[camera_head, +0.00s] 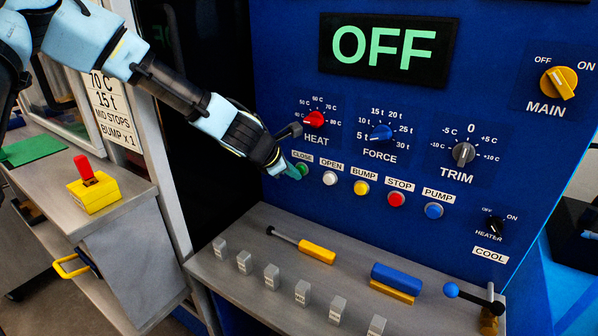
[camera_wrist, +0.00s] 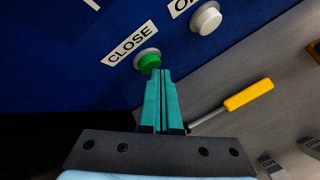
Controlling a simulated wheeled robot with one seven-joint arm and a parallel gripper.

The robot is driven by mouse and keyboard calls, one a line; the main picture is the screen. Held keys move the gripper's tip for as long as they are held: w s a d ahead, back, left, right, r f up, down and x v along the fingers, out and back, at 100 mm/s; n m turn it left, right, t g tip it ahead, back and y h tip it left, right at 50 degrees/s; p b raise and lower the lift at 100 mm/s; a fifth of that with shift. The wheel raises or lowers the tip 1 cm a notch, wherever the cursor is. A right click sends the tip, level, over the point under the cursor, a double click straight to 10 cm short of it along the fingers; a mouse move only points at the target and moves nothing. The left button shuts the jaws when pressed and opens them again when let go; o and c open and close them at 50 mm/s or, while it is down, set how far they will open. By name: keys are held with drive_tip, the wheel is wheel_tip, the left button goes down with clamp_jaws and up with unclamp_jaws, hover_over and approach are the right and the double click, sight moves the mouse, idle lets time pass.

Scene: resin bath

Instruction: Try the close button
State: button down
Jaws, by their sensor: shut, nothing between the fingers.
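The close button is green (camera_head: 302,169) and sits under the CLOSE label on the blue panel (camera_head: 420,210). In the wrist view the green button (camera_wrist: 149,61) shows just beyond my fingertips. My gripper (camera_head: 293,172) is shut and empty, with its teal fingers together. In the wrist view the tips of my gripper (camera_wrist: 160,72) overlap the lower edge of the button. I cannot tell whether they touch it. The display (camera_head: 385,48) reads OFF. The MAIN switch (camera_head: 558,83) is a yellow knob at the upper right.
White OPEN (camera_head: 330,178), yellow BUMP (camera_head: 361,188), red STOP (camera_head: 396,199) and blue PUMP (camera_head: 433,210) buttons continue the row to the right. Below, a grey shelf (camera_head: 250,300) holds small grey blocks, a yellow-handled tool (camera_head: 317,251) and a blue-and-yellow block (camera_head: 396,278).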

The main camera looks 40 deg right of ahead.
drive_tip(key=shift+w+d, duration=0.1)
drive_tip(key=shift+d, duration=0.2)
drive_tip(key=shift+a, duration=0.1)
idle(0.4)
drive_tip(key=shift+s+a+b, duration=0.25)
drive_tip(key=shift+a+b, duration=0.2)
drive_tip(key=shift+a, duration=0.35)
drive_tip(key=shift+s+a+b, duration=0.2)
drive_tip(key=shift+a+b, duration=0.15)
drive_tip(key=shift+a, duration=0.45)
drive_tip(key=shift+s+a+b, duration=0.25)
drive_tip(key=shift+a+b, duration=0.05)
drive_tip(key=shift+a, duration=0.55)
drive_tip(key=shift+s+a+b, duration=0.2)
drive_tip(key=shift+a+b, duration=0.15)
drive_tip(key=shift+a, duration=0.45)
